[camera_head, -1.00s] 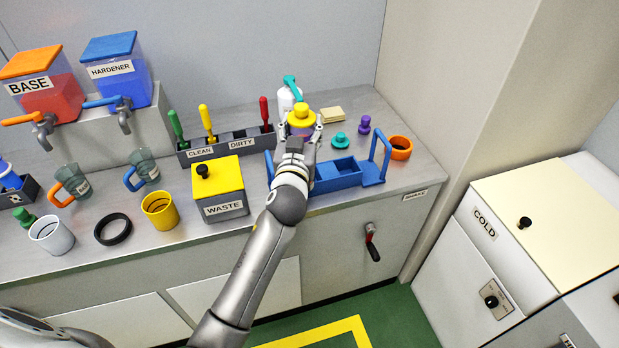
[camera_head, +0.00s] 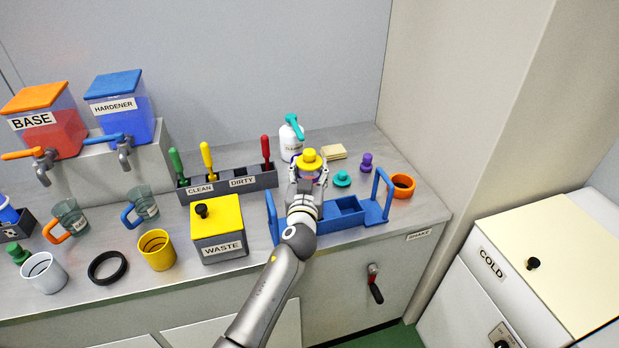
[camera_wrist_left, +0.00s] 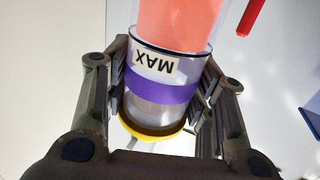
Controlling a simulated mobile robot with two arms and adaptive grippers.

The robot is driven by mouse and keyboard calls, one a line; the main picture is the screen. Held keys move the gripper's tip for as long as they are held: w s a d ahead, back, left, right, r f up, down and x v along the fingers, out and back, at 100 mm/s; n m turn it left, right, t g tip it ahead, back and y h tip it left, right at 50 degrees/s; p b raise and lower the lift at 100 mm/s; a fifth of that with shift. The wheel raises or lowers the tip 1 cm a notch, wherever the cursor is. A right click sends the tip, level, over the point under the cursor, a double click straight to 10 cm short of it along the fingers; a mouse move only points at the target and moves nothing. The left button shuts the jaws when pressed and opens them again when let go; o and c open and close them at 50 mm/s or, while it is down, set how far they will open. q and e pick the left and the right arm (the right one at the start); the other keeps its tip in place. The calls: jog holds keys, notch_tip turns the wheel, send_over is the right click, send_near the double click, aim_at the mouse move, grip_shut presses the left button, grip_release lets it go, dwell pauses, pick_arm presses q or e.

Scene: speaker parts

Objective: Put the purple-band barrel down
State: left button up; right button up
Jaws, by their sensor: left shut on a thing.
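The purple-band barrel (camera_wrist_left: 162,88) is clear, with a purple band, a "MAX" label that reads upside down, salmon-coloured contents and a yellow cap. My left gripper (camera_wrist_left: 160,85) is shut on it, a finger on each side of the band. In the head view the barrel's yellow cap (camera_head: 309,158) points up, and my left gripper (camera_head: 307,178) holds the barrel near the back of the counter, behind the left part of the blue rack (camera_head: 345,217). The barrel's lower end is hidden, so I cannot tell whether it touches the counter. My right gripper is not in view.
A white bottle (camera_head: 289,142) with a teal top stands close behind the barrel. A teal part (camera_head: 342,179), a purple part (camera_head: 366,162), a sponge (camera_head: 334,152) and an orange ring (camera_head: 402,186) lie to the right. The tool holder (camera_head: 232,183) and waste box (camera_head: 219,232) are left.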

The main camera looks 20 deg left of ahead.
pick_arm(q)
jog(key=shift+f, duration=0.6)
jog(key=shift+f, duration=0.15)
jog(key=o, duration=1.5)
jog(key=shift+c, duration=0.2)
